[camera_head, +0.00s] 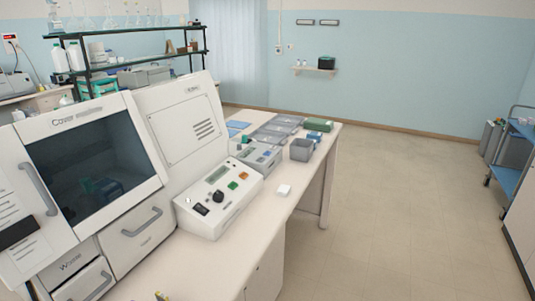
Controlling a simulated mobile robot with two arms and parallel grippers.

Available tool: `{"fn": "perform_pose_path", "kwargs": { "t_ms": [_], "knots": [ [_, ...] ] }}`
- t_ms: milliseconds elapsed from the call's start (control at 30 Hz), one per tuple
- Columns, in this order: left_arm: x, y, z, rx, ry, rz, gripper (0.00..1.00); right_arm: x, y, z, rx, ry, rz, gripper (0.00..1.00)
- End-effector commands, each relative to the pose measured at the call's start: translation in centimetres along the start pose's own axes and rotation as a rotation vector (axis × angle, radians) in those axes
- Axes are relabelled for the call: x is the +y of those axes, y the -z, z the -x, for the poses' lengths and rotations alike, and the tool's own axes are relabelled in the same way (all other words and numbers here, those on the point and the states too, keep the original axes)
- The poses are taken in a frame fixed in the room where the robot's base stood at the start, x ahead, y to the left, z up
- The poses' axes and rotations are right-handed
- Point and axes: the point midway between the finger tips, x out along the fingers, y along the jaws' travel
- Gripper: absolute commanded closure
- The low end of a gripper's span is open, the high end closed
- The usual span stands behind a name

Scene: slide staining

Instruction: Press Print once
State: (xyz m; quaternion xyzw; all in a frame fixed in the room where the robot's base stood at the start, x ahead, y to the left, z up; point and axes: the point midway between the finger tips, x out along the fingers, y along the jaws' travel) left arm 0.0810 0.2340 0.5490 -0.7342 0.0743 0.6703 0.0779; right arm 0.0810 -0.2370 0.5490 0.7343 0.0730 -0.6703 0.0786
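A white control box (222,201) stands on the bench beside the large machine. Its sloped face has a small display, a black knob (218,195), a green button (233,185), an orange button (243,176) and a dark switch-like part. A second, smaller grey device (259,157) behind it has a display and a blue button. The labels are too small to read, so I cannot tell which control is Print. I see neither gripper clearly; nothing touches the control box.
The large white machine (180,112) with a dark window fills the left. A small white block (284,190), a grey bin (302,149) and several trays lie along the bench. A small yellow and black item (161,297) is cut off at the bottom edge.

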Motion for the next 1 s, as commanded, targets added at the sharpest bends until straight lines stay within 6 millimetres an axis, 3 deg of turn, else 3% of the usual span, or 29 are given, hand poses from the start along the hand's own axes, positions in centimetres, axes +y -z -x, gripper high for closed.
{"fn": "perform_pose_path", "kwargs": {
  "t_ms": [867,1000],
  "knots": [
    [0.0,0.0,0.0,0.001,0.001,0.001,0.58,-0.3,0.1,0.0,0.001,0.004,0.000,1.00],
    [0.0,-0.1,-1.3,0.001,0.001,0.001,0.58,-0.3,-0.1,-1.3,0.001,0.004,0.000,1.00]
  ]
}}
